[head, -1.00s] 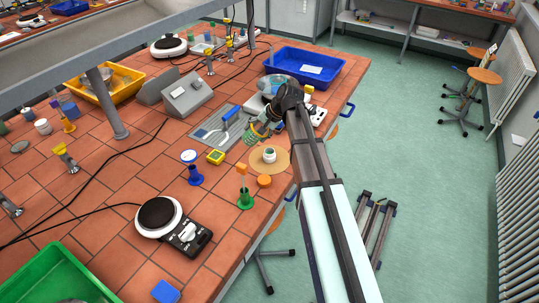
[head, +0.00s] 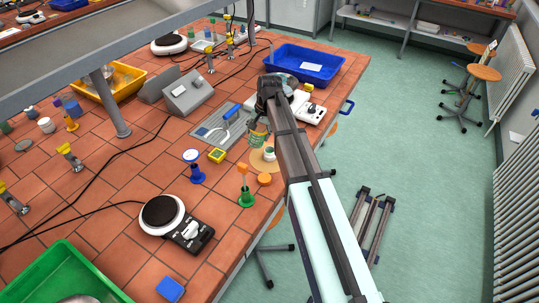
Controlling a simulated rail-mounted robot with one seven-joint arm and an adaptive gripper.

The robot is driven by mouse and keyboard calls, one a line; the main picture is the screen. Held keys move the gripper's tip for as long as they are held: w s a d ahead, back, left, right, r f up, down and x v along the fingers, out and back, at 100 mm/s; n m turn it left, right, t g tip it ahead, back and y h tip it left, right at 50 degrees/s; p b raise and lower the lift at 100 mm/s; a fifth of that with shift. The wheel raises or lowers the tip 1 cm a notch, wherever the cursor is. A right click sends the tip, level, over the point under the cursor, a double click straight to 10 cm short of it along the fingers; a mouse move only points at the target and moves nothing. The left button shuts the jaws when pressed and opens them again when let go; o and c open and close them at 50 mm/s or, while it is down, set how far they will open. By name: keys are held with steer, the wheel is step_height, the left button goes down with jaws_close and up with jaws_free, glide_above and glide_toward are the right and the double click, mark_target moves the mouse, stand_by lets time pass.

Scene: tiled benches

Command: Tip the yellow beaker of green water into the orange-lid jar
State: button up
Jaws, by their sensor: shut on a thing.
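My gripper (head: 264,121) is shut on the yellow beaker (head: 258,137), which shows green and yellow below the fingers. It holds the beaker above the bench, just behind and slightly left of a small white jar (head: 270,154). The jar stands open on a round tan mat (head: 256,164), partly hidden by my arm. In this view the beaker's lower end comes close to the jar; whether they touch I cannot tell. The orange lid (head: 264,179) lies on the tiles in front of the mat. The water's level is too small to make out.
A green stand (head: 246,198) with an orange-topped stick is near the jar. A yellow-framed timer (head: 217,155) and a blue stand (head: 195,172) are to the left. A grey tray (head: 222,124) lies behind. The bench edge (head: 240,262) is close on the right.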

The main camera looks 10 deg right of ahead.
stand_by(0.3)
steer(key=shift+d+f+g+h, duration=0.1)
steer(key=shift+f+g+h, duration=0.25)
steer(key=shift+h, duration=0.35)
steer(key=shift+s+d+g+h, duration=0.1)
steer(key=shift+d+g+h, duration=0.05)
steer(key=shift+g+h, duration=0.15)
